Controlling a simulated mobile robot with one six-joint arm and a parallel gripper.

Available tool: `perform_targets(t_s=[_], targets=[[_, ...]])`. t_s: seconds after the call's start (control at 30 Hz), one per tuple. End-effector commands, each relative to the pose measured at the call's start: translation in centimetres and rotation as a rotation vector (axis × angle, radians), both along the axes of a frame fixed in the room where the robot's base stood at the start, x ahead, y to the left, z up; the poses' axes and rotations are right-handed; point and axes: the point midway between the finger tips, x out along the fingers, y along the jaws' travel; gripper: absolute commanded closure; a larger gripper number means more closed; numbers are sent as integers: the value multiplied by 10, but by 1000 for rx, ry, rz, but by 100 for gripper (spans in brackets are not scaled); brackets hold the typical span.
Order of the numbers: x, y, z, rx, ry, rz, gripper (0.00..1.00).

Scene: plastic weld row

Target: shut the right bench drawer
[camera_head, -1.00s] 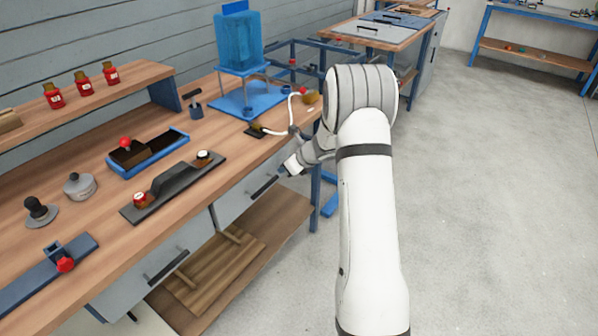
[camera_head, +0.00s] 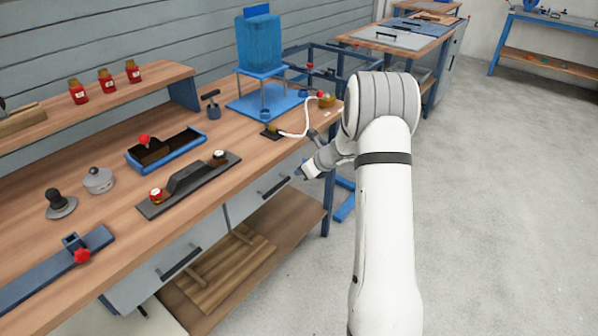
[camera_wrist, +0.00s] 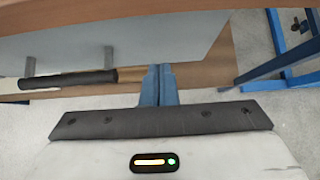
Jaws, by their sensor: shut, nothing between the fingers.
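The right bench drawer (camera_head: 250,197) has a grey front under the wooden bench top, with a dark bar handle (camera_head: 276,187). In the head view its front looks close to flush under the bench edge; I cannot tell whether a small gap remains. In the wrist view the grey drawer front (camera_wrist: 140,52) fills the upper middle, with the handle (camera_wrist: 70,80) at left. My gripper (camera_head: 299,173) is at the right end of the drawer front, right of the handle. Its blue fingers (camera_wrist: 158,80) are together and empty, apart from the handle. Whether they touch the front is unclear.
A left drawer (camera_head: 150,277) with its own handle is nearer on the same bench. A lower wooden shelf (camera_head: 290,225) lies below. A blue table leg frame (camera_wrist: 290,60) stands right of the fingers. Grey floor (camera_head: 480,200) is open to the right.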

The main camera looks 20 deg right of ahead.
Motion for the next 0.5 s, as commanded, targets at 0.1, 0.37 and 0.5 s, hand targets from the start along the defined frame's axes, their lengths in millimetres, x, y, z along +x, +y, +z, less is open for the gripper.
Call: perform_targets(t_s=[0.1, 0.37, 0.5], targets=[[-17, -16, 10, -1, 2, -4, 100], [-51, -41, 49, -4, 5, -3, 100], [-63, -49, 62, -2, 7, -3, 100]])
